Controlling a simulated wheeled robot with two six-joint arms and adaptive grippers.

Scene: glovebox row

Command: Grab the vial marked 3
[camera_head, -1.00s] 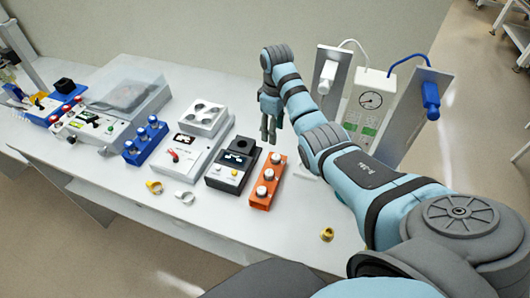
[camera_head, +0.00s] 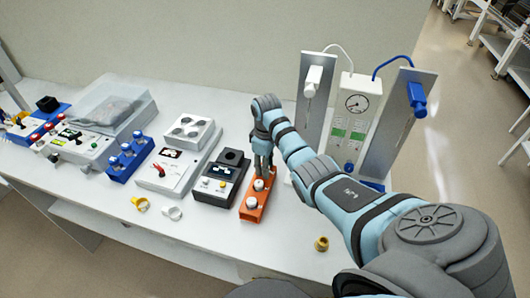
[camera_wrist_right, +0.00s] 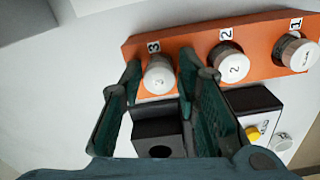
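The orange rack (camera_head: 251,213) stands on the bench and holds three white-capped vials. It also shows in the right wrist view (camera_wrist_right: 192,50), with labels 3, 2 and 1 from left to right. The vial marked 3 (camera_wrist_right: 160,74) sits upright in the rack's left slot there. My right gripper (camera_wrist_right: 161,70) is open, with a finger on either side of that vial's cap and a gap still visible. In the head view my right gripper (camera_head: 263,166) points down at the rack's far end and hides vial 3. My left gripper is out of view.
Vial 2 (camera_wrist_right: 233,66) is close beside the right finger, and vial 1 (camera_wrist_right: 296,53) is farther right. A black-topped device (camera_head: 222,176) stands left of the rack. A panel with a gauge (camera_head: 354,105) stands behind the arm. A small brass piece (camera_head: 321,243) lies in front.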

